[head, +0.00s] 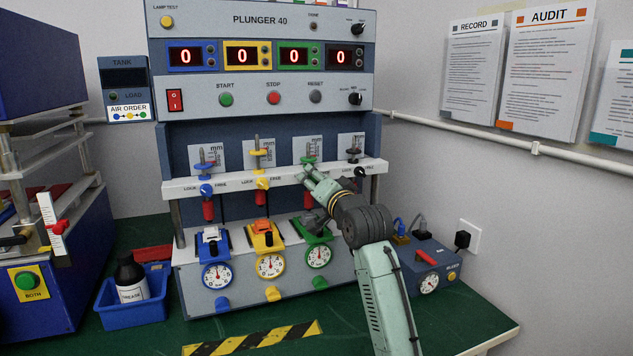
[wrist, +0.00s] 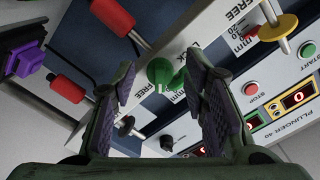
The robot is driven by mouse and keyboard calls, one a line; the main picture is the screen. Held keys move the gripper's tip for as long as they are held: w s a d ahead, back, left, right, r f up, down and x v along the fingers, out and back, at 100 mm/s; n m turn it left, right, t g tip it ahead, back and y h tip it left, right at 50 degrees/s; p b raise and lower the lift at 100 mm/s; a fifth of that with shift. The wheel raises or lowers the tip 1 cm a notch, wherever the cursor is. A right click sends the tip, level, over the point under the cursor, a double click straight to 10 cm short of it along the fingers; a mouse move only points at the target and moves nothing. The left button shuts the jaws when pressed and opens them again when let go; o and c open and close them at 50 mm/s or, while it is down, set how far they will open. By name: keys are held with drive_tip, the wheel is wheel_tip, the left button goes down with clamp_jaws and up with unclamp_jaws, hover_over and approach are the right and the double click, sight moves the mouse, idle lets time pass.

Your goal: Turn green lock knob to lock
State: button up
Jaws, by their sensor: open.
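The green lock knob (wrist: 159,73) shows in the wrist view on the white bar, near a "LOCK" label. My gripper (wrist: 163,88) is open, with one finger on each side of the knob in that view; I cannot tell whether either touches it. A second green part (wrist: 180,79), like the adjusting disc on the plunger rod, shows just right of the knob. In the head view my gripper (head: 316,184) is at the third station of the white bar and hides the green knob. The green disc (head: 309,160) shows just above it.
The blue knob (head: 206,190) and yellow knob (head: 262,184) sit left along the white bar (head: 230,182); the black knob (head: 360,171) is close on the right. Colored clamps and dial gauges stand below. A blue bin (head: 128,314) with a bottle is at left.

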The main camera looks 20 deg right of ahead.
drive_tip(key=shift+c, duration=0.2)
clamp_jaws()
idle(0.3)
drive_tip(key=shift+n, duration=0.3)
drive_tip(key=n+b, duration=0.1)
drive_tip(key=n, duration=0.1)
drive_tip(key=shift+f+n, duration=0.15)
drive_tip(key=shift+n, duration=0.25)
drive_tip(key=n+b, duration=0.2)
drive_tip(key=n, duration=0.3)
drive_tip(key=shift+d, duration=0.15)
drive_tip(key=n+b, duration=0.2)
drive_tip(key=n, duration=0.3)
drive_tip(key=shift+d+n, duration=0.15)
drive_tip(key=shift+n, duration=0.25)
drive_tip(key=shift+d+n+b, duration=0.1)
drive_tip(key=shift+n+b, duration=0.6)
drive_tip(key=shift+n, duration=1.1)
